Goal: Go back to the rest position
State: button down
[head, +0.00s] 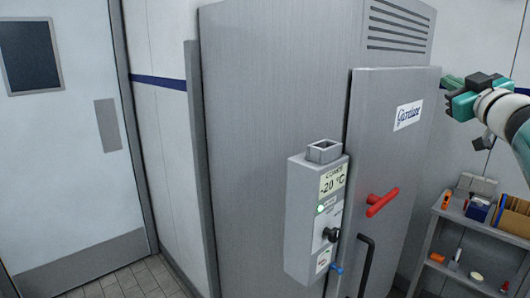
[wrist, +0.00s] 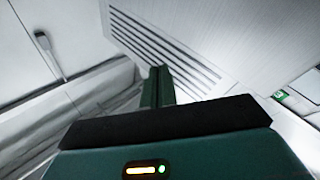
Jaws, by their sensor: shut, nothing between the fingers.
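My gripper (head: 450,82) shows at the upper right of the head view, level with the top of the grey cabinet's door and beside its right edge. Its green fingers point left. In the wrist view the fingers (wrist: 158,85) lie together with nothing between them, so the gripper is shut and empty. Behind them in that view are the slatted vent and the pale upper face of the cabinet. I cannot tell the exact gap between the fingertips and the cabinet.
The grey cabinet (head: 270,90) fills the middle, with a red handle (head: 382,201), a black handle (head: 366,265) and a control box (head: 305,220) on its front. A shelf cart (head: 480,232) with small items stands at the right below my arm. A closed door (head: 65,160) is at the left.

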jog(key=s+a+f+m+g, duration=0.1)
jog(key=s+a+f+g, duration=0.4)
jog(key=f, duration=0.8)
jog(key=s+a+f+m+g, duration=0.2)
jog(key=s+a+f+g, duration=0.3)
jog(key=s+a+f, duration=0.6)
jog(key=s+a+f+m+g, duration=0.1)
jog(key=s+a+f+g, duration=0.4)
jog(key=s+a+f, duration=0.4)
jog(key=a+f, duration=0.4)
jog(key=f, duration=0.1)
jog(key=shift+a+f+m, duration=0.15)
jog(key=shift+f+m, duration=0.2)
jog(key=shift+m, duration=0.05)
